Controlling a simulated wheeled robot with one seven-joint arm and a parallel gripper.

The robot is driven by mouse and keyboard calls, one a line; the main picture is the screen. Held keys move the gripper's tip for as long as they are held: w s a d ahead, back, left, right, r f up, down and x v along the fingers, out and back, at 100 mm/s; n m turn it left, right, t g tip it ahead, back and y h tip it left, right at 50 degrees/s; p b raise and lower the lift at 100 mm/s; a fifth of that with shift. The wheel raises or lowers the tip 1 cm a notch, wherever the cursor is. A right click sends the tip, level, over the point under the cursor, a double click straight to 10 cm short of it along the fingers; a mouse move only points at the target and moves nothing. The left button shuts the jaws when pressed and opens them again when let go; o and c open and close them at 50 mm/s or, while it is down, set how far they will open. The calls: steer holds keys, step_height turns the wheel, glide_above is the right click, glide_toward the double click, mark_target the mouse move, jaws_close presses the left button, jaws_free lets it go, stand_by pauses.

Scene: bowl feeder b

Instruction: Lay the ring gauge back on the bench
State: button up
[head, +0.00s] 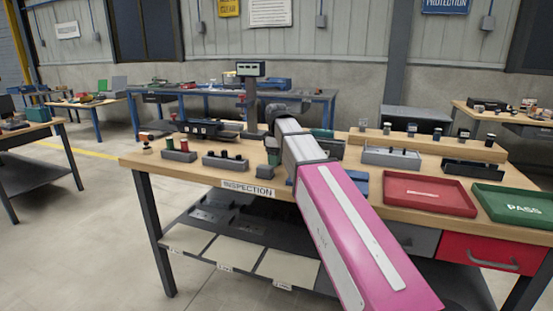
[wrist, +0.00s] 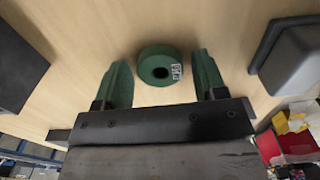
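The ring gauge is a thick green ring (wrist: 155,66) with a dark hole and a small white label, seen in the wrist view. It appears to lie on the wooden bench top (wrist: 195,22). My gripper (wrist: 163,80) has its two green fingers apart, one on each side of the ring. A narrow gap shows between the ring and each finger, so the ring is not clasped. In the head view my arm reaches over the inspection bench (head: 140,163); the fingers and the ring cannot be made out there.
In the wrist view a grey block (wrist: 298,60) stands at right and a dark block (wrist: 15,70) at left. In the head view a display stand (head: 250,69) rises at the back. A red tray (head: 452,204) and a green PASS tray (head: 488,194) lie at right.

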steer(key=shift+r, duration=0.15)
step_height(320, 180, up, 12)
stand_by(0.7)
stand_by(1.3)
